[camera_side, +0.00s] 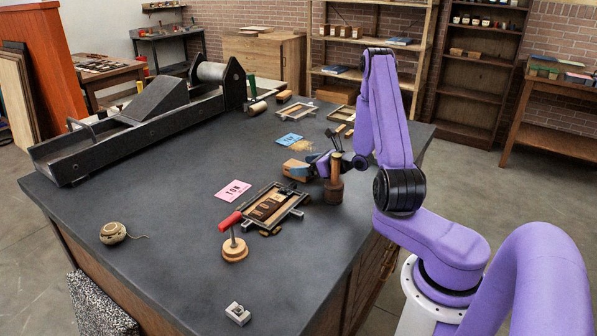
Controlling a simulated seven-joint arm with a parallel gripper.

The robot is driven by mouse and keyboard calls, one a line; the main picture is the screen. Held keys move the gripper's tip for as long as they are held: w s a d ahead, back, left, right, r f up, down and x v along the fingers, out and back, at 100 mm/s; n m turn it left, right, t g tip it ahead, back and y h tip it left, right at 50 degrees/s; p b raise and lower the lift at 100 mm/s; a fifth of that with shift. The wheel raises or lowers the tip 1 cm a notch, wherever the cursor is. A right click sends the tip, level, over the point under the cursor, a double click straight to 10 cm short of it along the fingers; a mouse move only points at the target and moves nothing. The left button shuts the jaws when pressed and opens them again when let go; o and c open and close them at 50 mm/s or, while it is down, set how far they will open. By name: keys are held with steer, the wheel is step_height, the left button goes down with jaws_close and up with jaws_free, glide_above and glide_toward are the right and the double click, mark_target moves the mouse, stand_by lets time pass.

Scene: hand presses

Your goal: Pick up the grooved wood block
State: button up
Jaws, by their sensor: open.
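A small tan wood block (296,168) lies on the dark table right of its middle, just left of my gripper (314,164). It may be the grooved wood block, but any groove is too small to make out. My gripper is low over the table, reaching left from the purple arm, and is open. Its fingertips are small and partly lost among dark and blue shapes beside the block. I cannot tell whether they touch it.
A round wooden holder with upright tools (334,188) stands close in front of my gripper. A type frame (292,207), a red-handled tool (235,246), a twine ball (113,233) and a long press (140,120) are also on the table. The front middle is mostly clear.

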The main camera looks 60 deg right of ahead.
mark_target(299, 165)
steer(key=shift+x, duration=1.55)
steer(key=shift+f, duration=0.1)
steer(key=c, duration=1.1)
